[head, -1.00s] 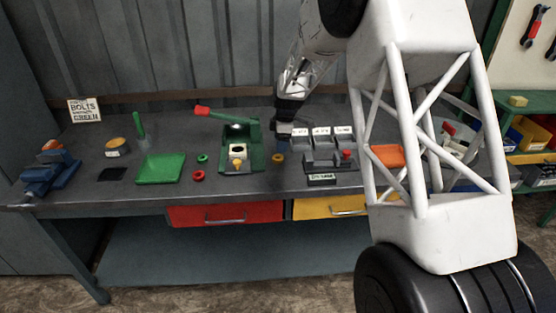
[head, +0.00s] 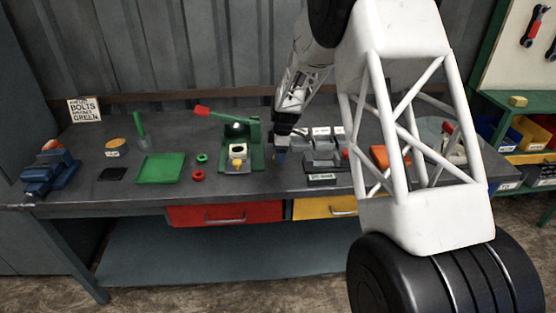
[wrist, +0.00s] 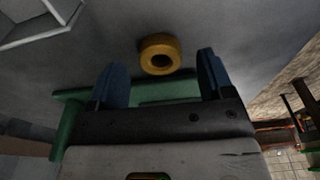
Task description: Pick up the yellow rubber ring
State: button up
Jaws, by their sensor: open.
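The yellow rubber ring (wrist: 160,54) lies flat on the grey bench top, with its dark hole showing in the wrist view. My gripper (wrist: 162,70) has its two blue fingers apart, and the ring shows between and just beyond their tips. Nothing is held. In the head view my gripper (head: 280,158) points down at the bench, just right of the green press, and mostly hides the ring. The remaining height between fingertips and bench is hard to judge.
The green press (head: 256,145) with a red-tipped lever stands close on the left. Grey labelled bins (head: 322,160) stand close on the right. A red ring (head: 198,176), a green ring (head: 202,158) and a green tray (head: 160,168) lie farther left.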

jog(key=shift+a+f, duration=0.1)
jog(key=shift+f, duration=0.65)
jog(key=c, duration=1)
jog(key=shift+r, duration=0.75)
notch_tip(320, 180, up, 2)
jog(key=shift+r, duration=0.1)
jog(key=s, duration=0.5)
jog(key=s+d+r, duration=0.1)
jog(key=s, duration=0.4)
jog(key=s+d, duration=0.1)
jog(key=s, duration=0.5)
jog(key=shift+r, duration=0.15)
